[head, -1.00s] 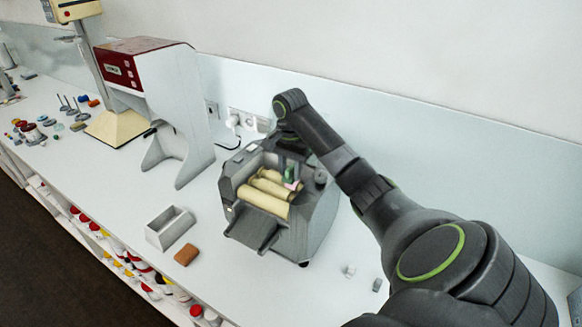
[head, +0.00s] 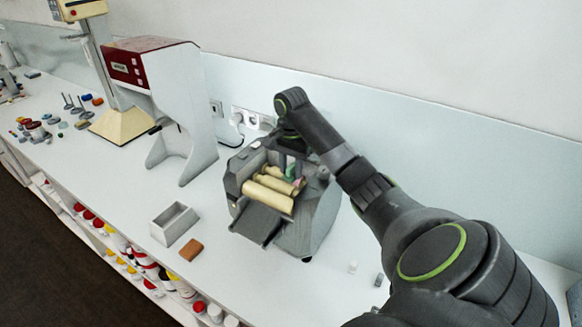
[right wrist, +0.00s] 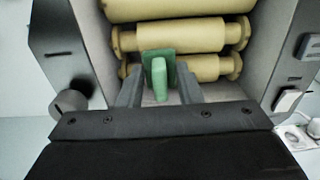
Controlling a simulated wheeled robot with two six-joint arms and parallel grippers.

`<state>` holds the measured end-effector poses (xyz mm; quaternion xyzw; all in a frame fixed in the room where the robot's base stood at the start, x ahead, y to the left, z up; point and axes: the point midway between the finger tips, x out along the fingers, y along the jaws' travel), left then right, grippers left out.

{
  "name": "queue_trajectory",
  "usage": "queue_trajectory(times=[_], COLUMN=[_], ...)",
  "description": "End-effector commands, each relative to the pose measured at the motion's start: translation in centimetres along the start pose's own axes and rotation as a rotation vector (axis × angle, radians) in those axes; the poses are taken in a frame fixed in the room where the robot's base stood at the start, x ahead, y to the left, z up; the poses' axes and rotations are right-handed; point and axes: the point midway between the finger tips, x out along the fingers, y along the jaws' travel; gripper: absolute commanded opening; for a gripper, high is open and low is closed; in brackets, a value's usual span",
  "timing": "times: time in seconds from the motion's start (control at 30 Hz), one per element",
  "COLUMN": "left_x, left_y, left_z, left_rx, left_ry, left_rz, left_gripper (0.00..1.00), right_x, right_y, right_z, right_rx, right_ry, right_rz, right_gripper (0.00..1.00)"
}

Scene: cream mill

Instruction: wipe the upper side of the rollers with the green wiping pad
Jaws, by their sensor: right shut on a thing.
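The mill (head: 322,215) is a grey machine on the counter with several cream rollers (head: 266,199) lying side by side in its open top. The rollers also show in the right wrist view (right wrist: 185,37). My right gripper (right wrist: 158,90) points down into the mill and is shut on the green wiping pad (right wrist: 158,76). The pad lies over the rollers nearest the gripper, and I cannot tell whether it touches them. In the head view the pad (head: 290,172) is small and partly hidden. A small pinkish patch shows beside it. My left gripper is not in view.
A grey open box (head: 174,224) and an orange-brown block (head: 191,250) stand left of the mill. A white and red machine (head: 180,105) stands behind them. Sockets with plugs (head: 250,119) are on the wall behind. Two small pieces lie to the right of the mill.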

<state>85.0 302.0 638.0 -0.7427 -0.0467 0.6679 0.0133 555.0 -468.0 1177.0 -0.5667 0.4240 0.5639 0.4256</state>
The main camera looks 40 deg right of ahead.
Motion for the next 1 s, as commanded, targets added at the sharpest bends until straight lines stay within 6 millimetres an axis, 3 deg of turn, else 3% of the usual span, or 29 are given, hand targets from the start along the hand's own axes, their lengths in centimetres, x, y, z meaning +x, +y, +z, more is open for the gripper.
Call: queue_trajectory(times=[0.63, 1.0], left_x=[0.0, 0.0], left_y=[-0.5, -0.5], left_z=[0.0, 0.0], left_rx=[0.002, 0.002], left_ry=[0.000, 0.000], left_rz=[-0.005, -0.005], left_gripper=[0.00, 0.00], right_x=[1.0, 0.8], right_y=[0.0, 0.0], right_z=[-0.1, -2.1], right_rx=[0.000, 0.001], right_ry=[0.000, -0.001], right_rz=[0.001, 0.001], right_gripper=[0.14, 0.14])
